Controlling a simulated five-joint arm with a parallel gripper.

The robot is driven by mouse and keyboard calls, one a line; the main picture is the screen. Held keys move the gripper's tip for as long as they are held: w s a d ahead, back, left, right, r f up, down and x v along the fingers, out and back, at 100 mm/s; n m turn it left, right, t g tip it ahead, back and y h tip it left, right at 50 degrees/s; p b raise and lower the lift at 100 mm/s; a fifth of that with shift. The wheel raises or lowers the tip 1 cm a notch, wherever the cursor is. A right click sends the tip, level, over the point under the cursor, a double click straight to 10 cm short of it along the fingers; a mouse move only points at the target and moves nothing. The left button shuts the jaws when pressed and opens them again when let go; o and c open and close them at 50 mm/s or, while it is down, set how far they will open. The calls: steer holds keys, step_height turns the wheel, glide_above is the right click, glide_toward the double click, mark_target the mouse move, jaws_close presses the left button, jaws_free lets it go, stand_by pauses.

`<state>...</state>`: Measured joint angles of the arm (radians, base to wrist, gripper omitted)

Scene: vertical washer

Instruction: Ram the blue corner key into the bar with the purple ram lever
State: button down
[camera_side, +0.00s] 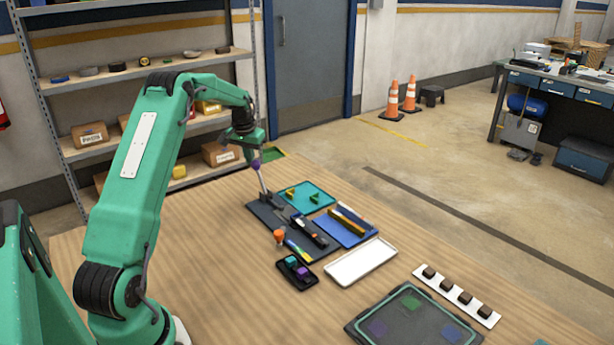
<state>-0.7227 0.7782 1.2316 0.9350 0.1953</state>
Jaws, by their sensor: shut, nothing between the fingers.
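The purple ball knob of the ram lever (256,164) tops a grey rod that leans slightly, its foot on the dark fixture plate (262,215). My gripper (254,150) is shut and empty, just above the knob; I cannot tell whether it touches it. A dark elongated holder (311,233) lies on the plate in front of the lever, with a small blue piece (297,216) at its lever end. This may be the blue corner key, but it is too small to be sure. I cannot tell the bar from the holder, nor how deep the key sits.
An orange knob (279,236) stands on the plate's near edge. Around it lie a teal tray (322,189), a blue tray (362,237) with bars, a small black tray (310,281) with coloured pieces, and an empty white tray (361,262). The table's left front is clear.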

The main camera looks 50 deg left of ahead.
steer(key=shift+f, duration=1.1)
steer(key=shift+d, duration=4.7)
steer(key=shift+a, duration=0.15)
